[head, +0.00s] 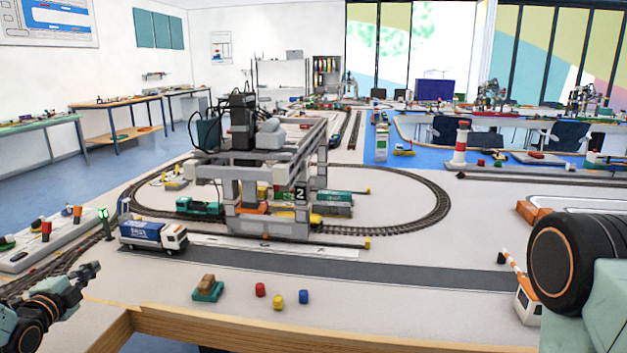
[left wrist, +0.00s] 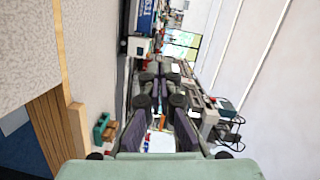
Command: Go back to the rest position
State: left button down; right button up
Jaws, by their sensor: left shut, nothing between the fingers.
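My left gripper (head: 90,272) shows at the lower left of the head view, beside the table's front edge and in front of the grey side board. Its fingers are shut and nothing is between them. The fingers also show in the middle of the left wrist view (left wrist: 161,78). My right arm shows only as a dark round joint and a pale green link at the right edge of the head view; its gripper is outside the picture.
A blue and white truck (head: 153,235) stands on the grey road, near a grey gantry crane (head: 265,170). A green block with a brown top (head: 208,288) and red (head: 260,289), yellow (head: 278,302) and blue (head: 304,297) pegs stand near the wooden table edge (head: 300,334).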

pick_arm(q)
jog(key=s+d+f+n+g+h, duration=0.2)
jog(key=s+d+f+n+g, duration=0.3)
jog(key=d+f, duration=0.6)
jog(key=s+d+f+n+g+h, duration=0.1)
jog(key=s+d+f+n+g, duration=0.2)
jog(key=s+d+f, duration=0.85)
jog(key=s+d+n+g, duration=0.3)
jog(key=s+d+g, duration=0.1)
jog(key=s+d, duration=0.55)
jog(key=s+d+n+g+y, duration=0.1)
jog(key=s+d+n+g, duration=0.1)
jog(key=s, duration=1.4)
jog(key=n+g, duration=0.1)
jog(key=g, duration=0.1)
jog(key=shift+s+n+g, duration=0.3)
jog(key=shift+n+g, duration=0.1)
jog(key=shift+r, duration=0.1)
